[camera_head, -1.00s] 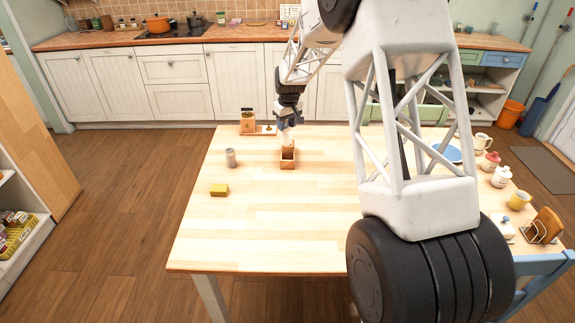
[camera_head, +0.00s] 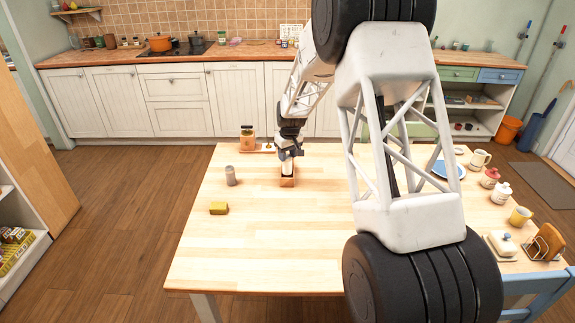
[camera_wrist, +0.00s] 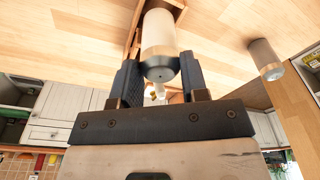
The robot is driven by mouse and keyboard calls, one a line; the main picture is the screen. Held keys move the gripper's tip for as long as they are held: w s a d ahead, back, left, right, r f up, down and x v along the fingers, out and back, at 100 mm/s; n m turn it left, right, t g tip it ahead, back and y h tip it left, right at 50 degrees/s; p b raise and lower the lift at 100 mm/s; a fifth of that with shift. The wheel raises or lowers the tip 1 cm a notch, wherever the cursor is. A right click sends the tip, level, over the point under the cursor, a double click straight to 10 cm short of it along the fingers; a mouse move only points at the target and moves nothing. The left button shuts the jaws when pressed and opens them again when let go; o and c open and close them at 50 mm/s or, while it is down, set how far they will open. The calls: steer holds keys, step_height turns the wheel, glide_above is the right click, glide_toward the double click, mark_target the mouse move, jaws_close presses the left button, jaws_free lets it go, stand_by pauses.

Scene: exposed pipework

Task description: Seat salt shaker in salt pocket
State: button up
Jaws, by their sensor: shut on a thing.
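The salt shaker (camera_wrist: 159,36) is a pale cylinder with a grey cap, between the two dark fingers of my gripper (camera_wrist: 158,72) in the wrist view. My gripper is shut on it. In the head view my gripper (camera_head: 288,157) is directly above the small wooden holder (camera_head: 288,183), with the shaker's pale body low against its top. The holder's wooden walls (camera_wrist: 133,38) show behind the shaker in the wrist view. The shaker's far end and the pocket are hidden, so I cannot tell how deep it sits.
A grey-brown shaker (camera_head: 231,176) stands left of the holder and also shows in the wrist view (camera_wrist: 264,58). A yellow block (camera_head: 219,208) lies nearer. A wooden stand with a jar (camera_head: 248,142) is behind. Pots and cups line the table's right side. The front left is clear.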

mark_target(288, 163)
steer(key=shift+f, duration=0.3)
steer(key=shift+f, duration=1.9)
steer(key=shift+f, duration=0.1)
steer(key=o, duration=1.2)
steer(key=shift+s+d+r, duration=0.15)
steer(key=shift+s+r, duration=0.05)
steer(key=shift+r, duration=1.85)
steer(key=shift+s+d+r, duration=0.1)
steer(key=shift+s+r, duration=0.1)
steer(key=shift+r, duration=1.8)
steer(key=shift+s+d+r, duration=0.15)
steer(key=shift+s+r, duration=0.05)
steer(key=shift+r, duration=1.85)
